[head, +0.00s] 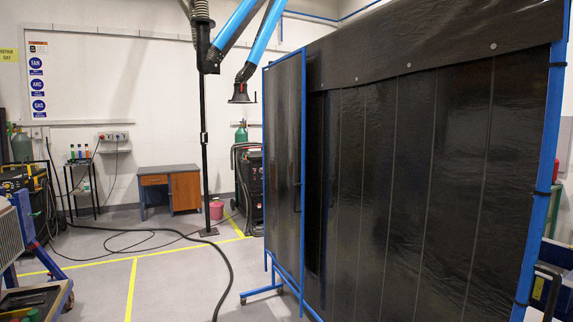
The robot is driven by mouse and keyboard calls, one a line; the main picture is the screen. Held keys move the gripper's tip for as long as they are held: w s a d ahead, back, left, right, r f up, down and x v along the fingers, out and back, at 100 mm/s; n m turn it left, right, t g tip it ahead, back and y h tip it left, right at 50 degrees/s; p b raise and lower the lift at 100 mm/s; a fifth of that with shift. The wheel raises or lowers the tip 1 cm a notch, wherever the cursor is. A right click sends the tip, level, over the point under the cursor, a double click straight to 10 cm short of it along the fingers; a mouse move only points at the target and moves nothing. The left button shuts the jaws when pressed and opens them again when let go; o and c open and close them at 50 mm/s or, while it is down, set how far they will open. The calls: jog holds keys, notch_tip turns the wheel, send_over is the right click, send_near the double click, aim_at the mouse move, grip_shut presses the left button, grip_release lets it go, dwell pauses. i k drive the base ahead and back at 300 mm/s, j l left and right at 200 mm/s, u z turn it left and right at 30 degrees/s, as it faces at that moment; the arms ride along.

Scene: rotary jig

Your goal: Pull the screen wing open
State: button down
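The screen wing (284,140) is a tall dark panel in a blue tube frame, right of the middle in the head view. It stands upright at an angle beside the left end of the large dark strip screen (410,180). A small dark handle (297,197) appears on its right upright. The wing's blue foot (262,290) has casters on the floor. I cannot tell whether the wing touches the large screen, as its far side is hidden. My gripper is not in view.
Grey floor left of the wing is mostly clear, with yellow lines (131,287) and a black hose (221,262). A welding machine (250,185) and gas cylinder stand behind the wing. A desk (170,188) and pink bucket (216,210) are by the wall; a cart (48,297) is lower left.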

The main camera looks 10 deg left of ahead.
aim_at(284, 85)
jog(key=i+j+u, duration=0.35)
jog(key=i, duration=0.2)
jog(key=i+j+u, duration=0.2)
jog(key=i+u, duration=0.15)
jog(key=i, duration=0.2)
jog(key=i+u, duration=0.3)
jog(key=i, duration=0.3)
jog(key=i+z, duration=0.15)
jog(key=i, duration=0.3)
jog(key=i+j+z, duration=0.1)
jog(key=i, duration=0.3)
jog(key=i+j+z, duration=0.15)
jog(key=i, duration=0.3)
